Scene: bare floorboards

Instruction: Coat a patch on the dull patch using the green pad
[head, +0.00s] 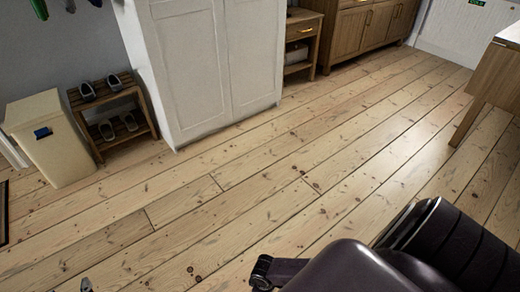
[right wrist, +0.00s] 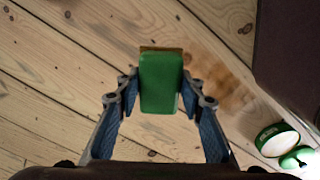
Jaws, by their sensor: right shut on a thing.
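The green pad (right wrist: 160,85), with a brown-yellow strip along its far edge, is held between the blue-padded fingers of my right gripper (right wrist: 159,95) in the right wrist view. A darker brownish patch (right wrist: 222,92) shows on the floorboards just right of the pad; I take it for the dull patch. The pad may cover part of it, and I cannot tell whether the pad touches the floor. In the head view the patch and pad are not seen.
A round green tin (right wrist: 277,141) with a pale top and a smaller green item (right wrist: 298,158) lie at the lower right. A white cabinet (head: 205,65), a shoe rack (head: 112,112) and a cream bin (head: 52,140) stand along the wall. The middle floorboards (head: 250,185) are clear.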

